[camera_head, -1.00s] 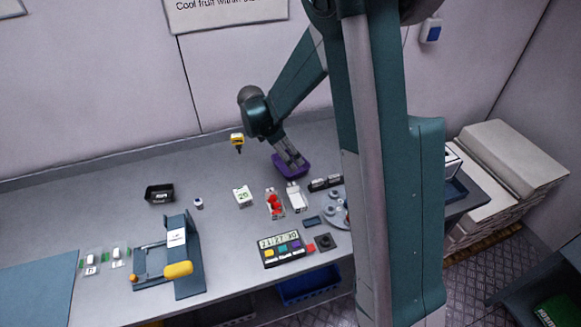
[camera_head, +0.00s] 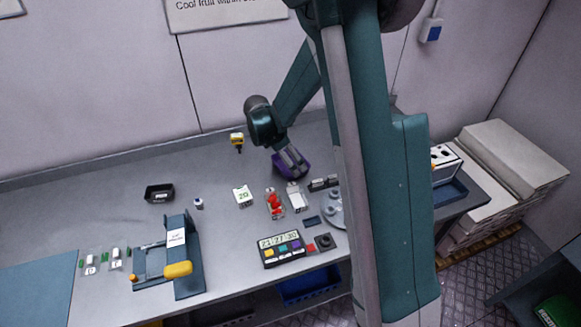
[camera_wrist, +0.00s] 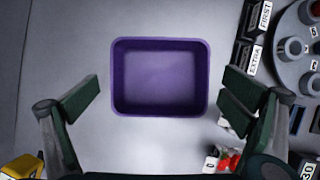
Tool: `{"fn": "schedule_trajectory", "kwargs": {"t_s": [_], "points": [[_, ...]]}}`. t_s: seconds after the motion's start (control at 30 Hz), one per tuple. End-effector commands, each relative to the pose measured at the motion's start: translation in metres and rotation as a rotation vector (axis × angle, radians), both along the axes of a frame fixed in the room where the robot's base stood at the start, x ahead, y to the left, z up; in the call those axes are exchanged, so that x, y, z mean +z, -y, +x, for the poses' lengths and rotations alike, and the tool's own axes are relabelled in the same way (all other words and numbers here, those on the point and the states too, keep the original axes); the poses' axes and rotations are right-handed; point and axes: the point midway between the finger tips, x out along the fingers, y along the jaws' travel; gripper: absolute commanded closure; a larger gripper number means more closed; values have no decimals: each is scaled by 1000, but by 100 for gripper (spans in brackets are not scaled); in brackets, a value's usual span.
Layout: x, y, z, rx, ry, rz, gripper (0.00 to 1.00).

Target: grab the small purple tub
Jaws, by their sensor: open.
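The small purple tub (camera_wrist: 160,112) is empty and sits upright on the grey bench, centred in the wrist view. It also shows in the head view (camera_head: 300,169), partly hidden by my gripper. My gripper (camera_wrist: 160,92) is open, with one finger on each side of the tub and a gap on both sides. In the head view my gripper (camera_head: 291,162) points down at the tub from above. I cannot tell how high the fingertips are over the bench.
Black label blocks (camera_wrist: 250,40) and a round turntable (camera_wrist: 295,50) stand right of the tub. A clear punnet with red berries (camera_head: 274,204) and a white-topped box (camera_head: 297,197) stand in front. A yellow device (camera_head: 237,139) is left. Bench around the tub's left is clear.

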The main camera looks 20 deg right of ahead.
Motion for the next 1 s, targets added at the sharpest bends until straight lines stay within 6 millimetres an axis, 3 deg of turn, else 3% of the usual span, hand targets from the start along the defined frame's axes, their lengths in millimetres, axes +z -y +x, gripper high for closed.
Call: {"fn": "schedule_trajectory", "kwargs": {"t_s": [0.3, 1.0], "points": [[-23, 10, 2, -1, 0, 0, 0], [-24, 10, 2, -1, 0, 0, 0]]}}
